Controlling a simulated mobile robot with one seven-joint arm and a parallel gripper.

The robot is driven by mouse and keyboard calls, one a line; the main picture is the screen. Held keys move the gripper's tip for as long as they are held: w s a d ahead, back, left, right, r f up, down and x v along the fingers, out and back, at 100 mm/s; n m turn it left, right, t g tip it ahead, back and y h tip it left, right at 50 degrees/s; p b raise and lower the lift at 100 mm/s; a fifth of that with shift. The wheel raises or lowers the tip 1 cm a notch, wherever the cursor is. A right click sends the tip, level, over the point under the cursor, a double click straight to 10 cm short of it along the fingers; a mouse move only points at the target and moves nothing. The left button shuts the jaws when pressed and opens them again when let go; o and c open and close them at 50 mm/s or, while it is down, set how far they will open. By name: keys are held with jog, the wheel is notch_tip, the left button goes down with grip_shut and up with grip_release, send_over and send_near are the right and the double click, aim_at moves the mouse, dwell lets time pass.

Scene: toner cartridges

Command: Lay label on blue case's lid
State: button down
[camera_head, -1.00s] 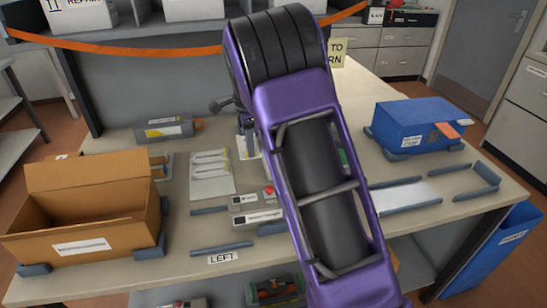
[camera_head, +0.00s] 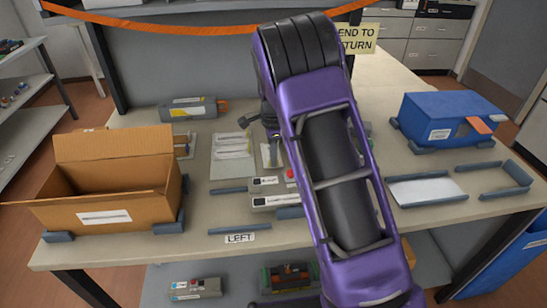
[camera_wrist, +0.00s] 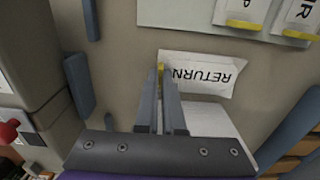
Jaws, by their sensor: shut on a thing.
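The blue case (camera_head: 447,122) stands at the right of the table in the head view, its lid closed. An orange tag and a white sticker show on its front side. In the wrist view my gripper (camera_wrist: 160,78) is shut on the yellow tab end of a white label printed RETURN (camera_wrist: 205,74). The label extends to the right of the fingers, over or on the table surface; I cannot tell whether it touches. In the head view my purple arm hides most of the gripper.
A pale tray with other labels (camera_head: 232,170) lies beside the gripper. An open cardboard box (camera_head: 105,190) stands at the left. A white sheet (camera_head: 425,191) and grey rails (camera_head: 495,190) lie in front of the case. Toner cartridges (camera_head: 193,108) lie at the back left.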

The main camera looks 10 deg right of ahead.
jog(key=shift+f, duration=0.15)
jog(key=c, duration=1)
grip_release()
jog(key=shift+c, duration=0.2)
notch_tip(320, 180, up, 12)
jog(key=p, duration=0.1)
jog(key=shift+f, duration=0.2)
jog(key=shift+o, duration=0.7)
jog(key=shift+r+p, duration=0.35)
jog(key=shift+p, duration=0.05)
notch_tip(320, 180, up, 5)
jog(key=d+y+p, duration=0.1)
jog(key=d+p, duration=0.2)
jog(key=p, duration=0.2)
jog(key=f, duration=0.4)
jog(key=a+f, duration=0.1)
jog(key=f, duration=0.3)
jog(key=a+f, duration=0.1)
jog(key=f, duration=0.3)
jog(key=shift+f+b, duration=0.1)
jog(key=shift+b, duration=0.2)
jog(key=shift+a+f, duration=0.2)
jog(key=shift+f, duration=1.05)
jog(key=shift+a+f, duration=0.2)
jog(key=shift+f, duration=1.05)
